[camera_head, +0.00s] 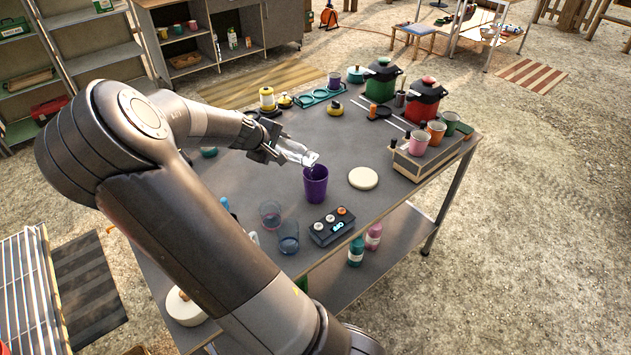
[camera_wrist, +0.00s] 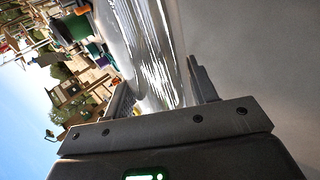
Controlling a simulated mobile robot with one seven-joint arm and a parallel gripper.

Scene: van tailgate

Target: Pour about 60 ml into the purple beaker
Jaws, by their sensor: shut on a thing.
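The purple beaker (camera_head: 316,184) stands upright on the grey table in the head view. My gripper (camera_head: 272,148) is shut on a clear glass bottle (camera_head: 297,152). The bottle is tilted, its mouth pointing right and down, above and slightly left of the beaker's rim. I cannot make out a stream of liquid or the level inside the beaker. In the wrist view the bottle (camera_wrist: 148,50) fills the space between the fingers of my gripper (camera_wrist: 160,95), blurred and shiny.
A round cream disc (camera_head: 363,178) lies right of the beaker. Pots (camera_head: 425,100) and cups (camera_head: 437,131) crowd the far right.

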